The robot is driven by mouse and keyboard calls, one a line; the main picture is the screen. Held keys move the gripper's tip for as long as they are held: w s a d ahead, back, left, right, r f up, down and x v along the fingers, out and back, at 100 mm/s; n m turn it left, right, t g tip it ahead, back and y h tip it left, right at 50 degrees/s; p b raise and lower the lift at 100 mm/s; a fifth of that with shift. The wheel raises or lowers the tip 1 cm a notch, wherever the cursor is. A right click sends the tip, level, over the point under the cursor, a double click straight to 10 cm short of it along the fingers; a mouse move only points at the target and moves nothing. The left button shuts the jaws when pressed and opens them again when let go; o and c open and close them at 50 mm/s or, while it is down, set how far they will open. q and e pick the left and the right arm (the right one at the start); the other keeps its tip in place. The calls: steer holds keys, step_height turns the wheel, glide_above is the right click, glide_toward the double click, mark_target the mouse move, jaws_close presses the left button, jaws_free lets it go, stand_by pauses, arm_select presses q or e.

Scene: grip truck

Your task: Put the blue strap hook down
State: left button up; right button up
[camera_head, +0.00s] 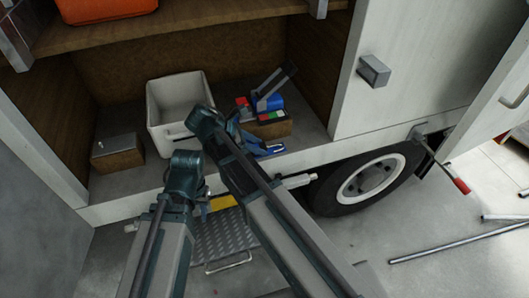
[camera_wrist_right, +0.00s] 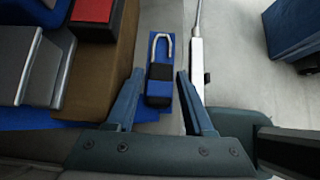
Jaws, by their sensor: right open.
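The blue strap hook (camera_wrist_right: 160,86) has a blue and black body and a bare metal U-shaped hook. In the right wrist view it lies with the hook end pointing away from me, on or against blue material at the grey compartment edge. My right gripper (camera_wrist_right: 160,73) is open, one finger on each side of it, with visible gaps. In the head view a small blue patch (camera_head: 268,149) shows at that edge, partly behind my right arm; I cannot separate hook from fingers there. My left arm ends left of it; its fingers are hidden.
A light grey bin (camera_head: 160,95) stands left of my right arm in the truck compartment. A brown block (camera_head: 270,129) carries blue, red and grey pieces. A metal-topped box (camera_head: 117,152) is at left. The truck wheel (camera_head: 371,181) and a step (camera_head: 225,237) are below.

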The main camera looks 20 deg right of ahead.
steer(key=shift+d+f, duration=0.4)
steer(key=shift+f, duration=0.15)
steer(key=shift+d, duration=0.15)
arm_select(q)
steer(key=shift+d+f, duration=0.25)
steer(key=shift+f, duration=0.2)
arm_select(e)
steer(key=shift+r, duration=0.15)
steer(key=shift+c, duration=0.3)
jaws_close()
arm_select(q)
steer(key=shift+w+r, duration=0.1)
steer(key=shift+r, duration=0.05)
arm_select(e)
steer(key=shift+r, duration=0.1)
